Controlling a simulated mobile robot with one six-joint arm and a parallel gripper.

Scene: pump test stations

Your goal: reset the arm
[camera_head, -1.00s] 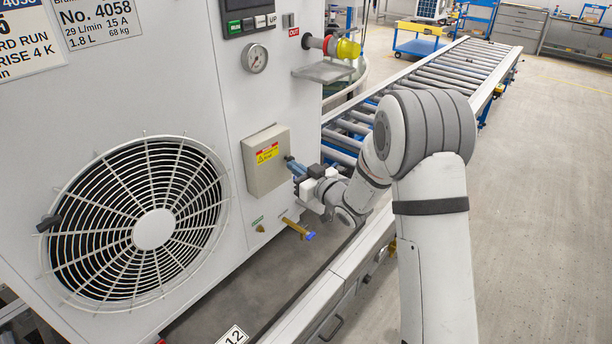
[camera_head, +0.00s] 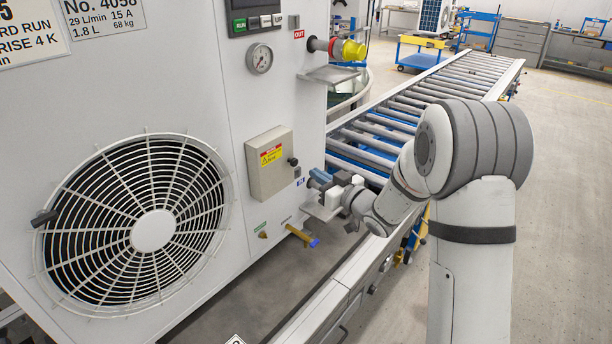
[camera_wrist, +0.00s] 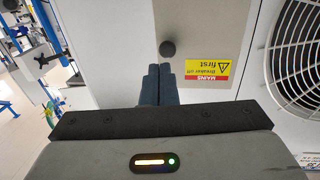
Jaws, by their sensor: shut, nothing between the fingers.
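My gripper (camera_head: 314,180) is in front of the pump station's white cabinet, to the right of the grey mains box (camera_head: 270,163). In the wrist view its two dark fingers (camera_wrist: 159,86) are shut together with nothing between them. The mains box also shows in the wrist view (camera_wrist: 198,60), with a black knob (camera_wrist: 168,48) just beyond the fingertips and a yellow and red warning label (camera_wrist: 217,80). Whether the fingers touch the box cannot be told. My arm reaches in from the right in the head view.
The cabinet carries a fan grille (camera_head: 153,230), a gauge (camera_head: 260,58), a yellow-capped outlet (camera_head: 350,50) and a brass valve with a blue handle (camera_head: 303,236). A roller conveyor (camera_head: 440,95) runs back behind my arm. Open floor (camera_head: 565,180) lies to the right.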

